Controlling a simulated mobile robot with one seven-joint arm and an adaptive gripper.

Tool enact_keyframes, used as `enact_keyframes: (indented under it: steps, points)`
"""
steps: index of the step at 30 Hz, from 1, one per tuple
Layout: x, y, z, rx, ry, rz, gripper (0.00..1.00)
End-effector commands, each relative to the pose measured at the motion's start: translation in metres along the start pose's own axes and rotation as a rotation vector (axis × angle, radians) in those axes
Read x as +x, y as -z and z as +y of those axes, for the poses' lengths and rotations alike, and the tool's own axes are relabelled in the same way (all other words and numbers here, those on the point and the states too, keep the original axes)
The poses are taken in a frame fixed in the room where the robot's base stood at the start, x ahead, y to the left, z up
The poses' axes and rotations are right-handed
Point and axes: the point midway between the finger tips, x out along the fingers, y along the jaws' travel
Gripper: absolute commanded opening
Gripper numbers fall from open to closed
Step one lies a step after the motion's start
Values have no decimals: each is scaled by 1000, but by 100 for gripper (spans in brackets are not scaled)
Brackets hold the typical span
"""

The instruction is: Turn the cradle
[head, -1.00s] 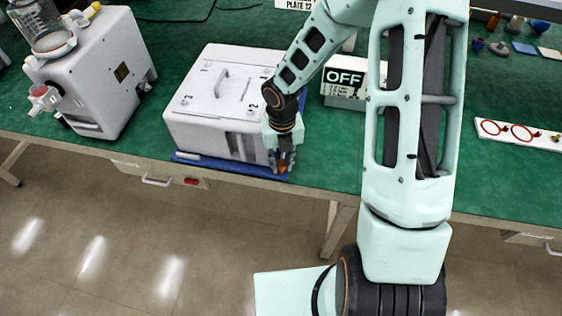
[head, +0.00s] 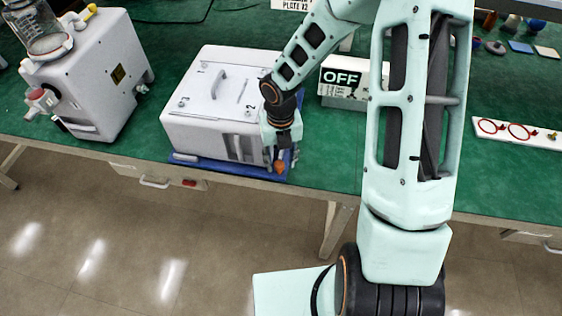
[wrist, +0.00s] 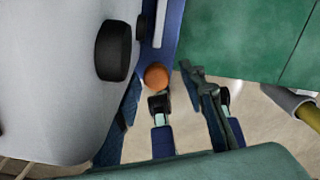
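A white box-shaped unit (head: 225,97) with a top handle and numbered corners stands on a flat blue base (head: 215,166), which I take for the cradle. A small orange knob (head: 279,168) is at its front right corner. My gripper (head: 279,155) is at that corner, pointing down. In the wrist view, the orange knob (wrist: 157,77) lies between the fingertips of my gripper (wrist: 160,82), nearer the left finger, with a clear gap to the right one. The fingers are apart. Contact with the left finger cannot be told. The white unit (wrist: 50,80) fills the left side.
A white pump (head: 95,75) with a glass jar stands at the left. An OFF sign (head: 343,78) stands behind my arm. A white board with red rings (head: 515,132) lies at the right. The green bench (head: 310,150) is bare right of the unit.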

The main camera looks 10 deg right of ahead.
Motion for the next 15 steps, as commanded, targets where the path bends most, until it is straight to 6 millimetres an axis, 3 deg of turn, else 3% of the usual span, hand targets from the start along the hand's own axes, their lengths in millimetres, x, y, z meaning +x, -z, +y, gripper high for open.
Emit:
enact_keyframes:
  steps: [9,15]
  points:
    - [-66,-2,-2,4,2,-7,38]
    - [-98,-1,-2,3,3,-5,38]
